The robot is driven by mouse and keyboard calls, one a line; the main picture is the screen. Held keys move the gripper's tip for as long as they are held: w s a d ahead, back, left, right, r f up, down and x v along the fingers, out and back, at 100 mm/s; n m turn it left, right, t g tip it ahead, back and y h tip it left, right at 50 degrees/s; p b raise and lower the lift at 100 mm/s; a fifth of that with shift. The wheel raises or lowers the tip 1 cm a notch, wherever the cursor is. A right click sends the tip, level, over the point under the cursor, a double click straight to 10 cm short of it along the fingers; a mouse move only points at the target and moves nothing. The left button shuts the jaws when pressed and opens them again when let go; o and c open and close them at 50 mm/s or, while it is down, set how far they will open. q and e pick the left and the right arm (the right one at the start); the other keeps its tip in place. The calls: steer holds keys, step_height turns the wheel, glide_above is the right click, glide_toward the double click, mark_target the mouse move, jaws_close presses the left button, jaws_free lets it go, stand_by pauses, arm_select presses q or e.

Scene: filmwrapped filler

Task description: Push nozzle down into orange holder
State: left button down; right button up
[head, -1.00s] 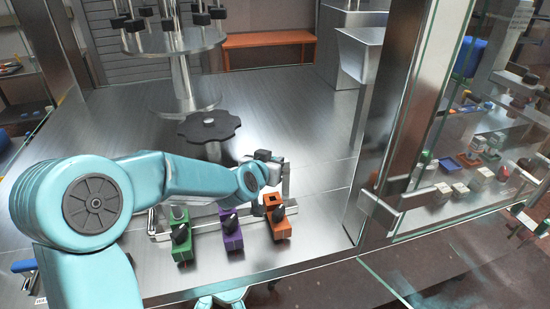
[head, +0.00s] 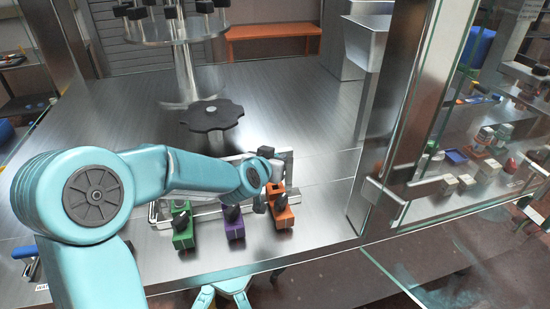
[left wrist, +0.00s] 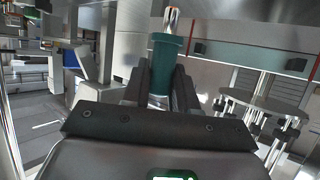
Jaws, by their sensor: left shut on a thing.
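The orange holder (head: 284,217) stands at the right end of a row on the metal table, with a dark part on its top. My left gripper (head: 270,170) is just behind and above it, partly covered by my own wrist. In the left wrist view, my left gripper (left wrist: 160,92) is shut on a teal cylinder with a shiny metal tip, which I take for the nozzle (left wrist: 162,65). In the head view the nozzle cannot be made out clearly, so I cannot tell whether it touches the holder.
A purple holder (head: 235,231) and a green holder (head: 183,238) stand left of the orange one, in front of a metal rail. A black knobbed wheel (head: 211,115) and a round metal stand (head: 178,30) are behind. A glass and metal door frame (head: 400,130) is at right.

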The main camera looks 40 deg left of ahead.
arm_select(q)
steer(key=shift+w+f, duration=0.1)
steer(key=shift+f, duration=0.45)
steer(key=shift+s+d+f+b, duration=0.2)
steer(key=shift+f+b, duration=0.2)
steer(key=shift+b, duration=0.35)
steer(key=shift+f, duration=0.25)
steer(key=shift+w+a+f+b, duration=0.1)
steer(key=shift+a+f+b, duration=0.05)
steer(key=shift+f+b, duration=0.6)
steer(key=shift+f, duration=0.2)
steer(key=shift+f+b, duration=0.3)
steer(key=shift+b, duration=0.35)
steer(key=shift+f, duration=0.2)
steer(key=shift+r, duration=0.1)
